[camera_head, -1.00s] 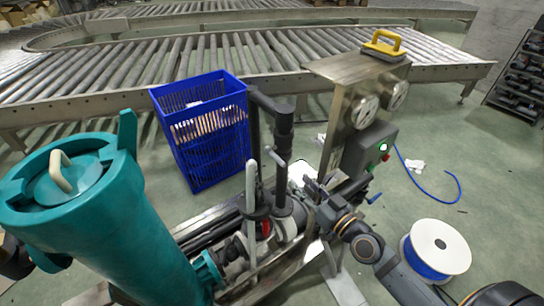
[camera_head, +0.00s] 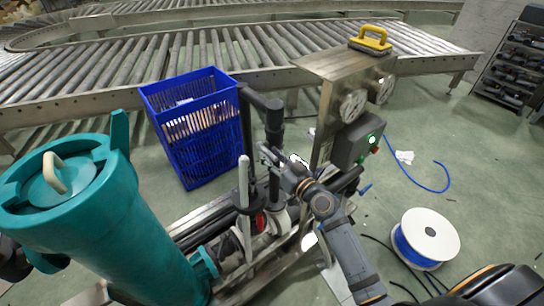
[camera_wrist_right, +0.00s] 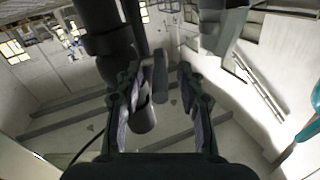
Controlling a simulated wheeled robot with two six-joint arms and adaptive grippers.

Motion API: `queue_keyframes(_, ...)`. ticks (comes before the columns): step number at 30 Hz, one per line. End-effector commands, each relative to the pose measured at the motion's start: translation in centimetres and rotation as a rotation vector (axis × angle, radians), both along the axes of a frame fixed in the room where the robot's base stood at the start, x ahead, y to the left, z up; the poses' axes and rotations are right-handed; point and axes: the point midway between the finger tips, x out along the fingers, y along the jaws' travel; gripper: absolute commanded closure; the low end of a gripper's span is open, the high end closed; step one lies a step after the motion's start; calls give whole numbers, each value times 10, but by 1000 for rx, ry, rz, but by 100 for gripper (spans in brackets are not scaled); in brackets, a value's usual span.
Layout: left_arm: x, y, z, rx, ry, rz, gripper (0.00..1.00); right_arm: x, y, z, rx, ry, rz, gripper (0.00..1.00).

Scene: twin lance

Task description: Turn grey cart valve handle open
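The teal filter vessel (camera_head: 110,220) stands on the steel cart at left. A light grey upright handle (camera_head: 244,190) rises beside the black pipe (camera_head: 274,125) on the cart. My right gripper (camera_head: 268,155) is at that pipe, right of and above the upright handle. In the right wrist view its two fingers (camera_wrist_right: 158,100) are spread apart. A short grey bar (camera_wrist_right: 160,76), seemingly a valve handle, lies between them with gaps at both sides. A dark round-ended cylinder is close to the left finger. The fingertips are small in the head view.
A control box (camera_head: 356,143) with a green light stands on the cart's steel panel (camera_head: 327,110), right of my gripper. A blue crate (camera_head: 196,140) is behind the cart. A cable spool (camera_head: 430,236) lies on the floor at right. A roller conveyor (camera_head: 190,52) runs behind.

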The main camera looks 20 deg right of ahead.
Motion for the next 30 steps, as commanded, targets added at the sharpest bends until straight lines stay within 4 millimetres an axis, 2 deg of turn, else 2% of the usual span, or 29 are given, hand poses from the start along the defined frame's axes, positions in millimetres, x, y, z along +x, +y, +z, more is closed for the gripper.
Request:
queue_keyframes(4, 0, 0, 0, 0, 0, 0, 60, 0, 0, 0, 0, 0, 0, 62)
queue_keyframes(5, 0, 0, 0, 0, 0, 0, 60, 0, 0, 0, 0, 0, 0, 64)
queue_keyframes(13, 0, 0, 0, 0, 1, 0, 60, 0, 0, 0, 0, 0, 0, 100)
queue_keyframes(27, 0, 0, 4, 0, -4, 0, 60, -1, 0, 2, -1, 6, 0, 100)
queue_keyframes(30, -12, 0, 0, -1, 7, 1, 60, -1, 0, 5, -5, 20, 0, 100)
